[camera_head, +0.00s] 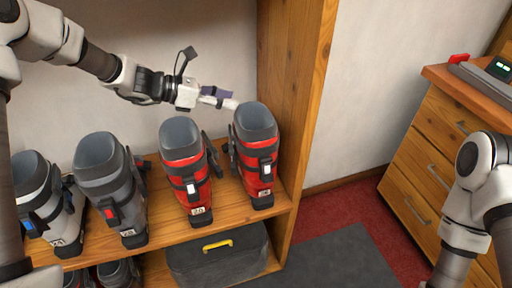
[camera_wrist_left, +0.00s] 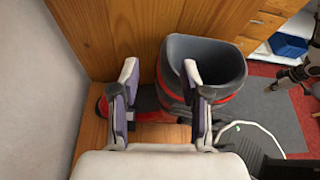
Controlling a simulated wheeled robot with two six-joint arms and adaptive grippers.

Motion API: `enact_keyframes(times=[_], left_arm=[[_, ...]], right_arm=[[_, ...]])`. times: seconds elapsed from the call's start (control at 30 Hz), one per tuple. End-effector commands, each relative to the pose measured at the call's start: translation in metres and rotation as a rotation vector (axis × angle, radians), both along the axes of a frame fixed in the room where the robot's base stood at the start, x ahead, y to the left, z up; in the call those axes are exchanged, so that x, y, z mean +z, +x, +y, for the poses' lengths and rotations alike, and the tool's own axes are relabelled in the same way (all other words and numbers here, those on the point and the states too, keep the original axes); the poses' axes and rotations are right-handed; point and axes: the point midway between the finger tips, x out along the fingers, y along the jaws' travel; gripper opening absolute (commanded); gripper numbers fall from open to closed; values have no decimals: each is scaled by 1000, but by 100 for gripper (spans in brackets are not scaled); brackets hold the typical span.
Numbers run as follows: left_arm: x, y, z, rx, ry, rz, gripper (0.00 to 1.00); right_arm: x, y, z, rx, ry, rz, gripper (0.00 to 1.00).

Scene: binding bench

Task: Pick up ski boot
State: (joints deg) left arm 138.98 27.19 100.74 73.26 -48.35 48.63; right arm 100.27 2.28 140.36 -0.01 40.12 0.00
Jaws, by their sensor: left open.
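Two red ski boots stand upright on the wooden shelf in the head view, a right one (camera_head: 256,155) by the side panel and a left one (camera_head: 188,170). A grey boot (camera_head: 110,185) and a white-and-blue boot (camera_head: 50,205) stand further left. My left gripper (camera_head: 228,98) is open and empty beside the upper rim of the right red boot. In the left wrist view its two fingers (camera_wrist_left: 160,95) are apart. That boot's dark grey cuff (camera_wrist_left: 205,60) shows at the right finger, which covers part of it; whether they touch cannot be told.
The shelf's wooden side panel (camera_head: 295,90) rises close to the right red boot. A dark case with a yellow handle (camera_head: 217,244) and more boots stand on the lower level. A wooden drawer cabinet (camera_head: 425,165) is at the right. Dark grey mat (camera_head: 335,265) covers the floor between.

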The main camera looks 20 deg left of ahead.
Motion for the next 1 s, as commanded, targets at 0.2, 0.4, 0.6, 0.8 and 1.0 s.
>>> enact_keyframes(times=[0.2,0.4,0.6,0.8,1.0], left_arm=[[-19,16,-27,-3,4,0,46],[-25,27,-44,0,1,-2,46],[-25,27,-43,0,0,-2,32],[-25,26,-43,1,1,-1,0],[-23,27,-43,1,-1,-4,0]], right_arm=[[-4,-1,0,0,0,1,0],[-4,0,0,0,0,1,0],[-4,0,0,0,0,1,0],[-4,0,0,0,0,1,0],[-4,0,0,0,0,1,0]])
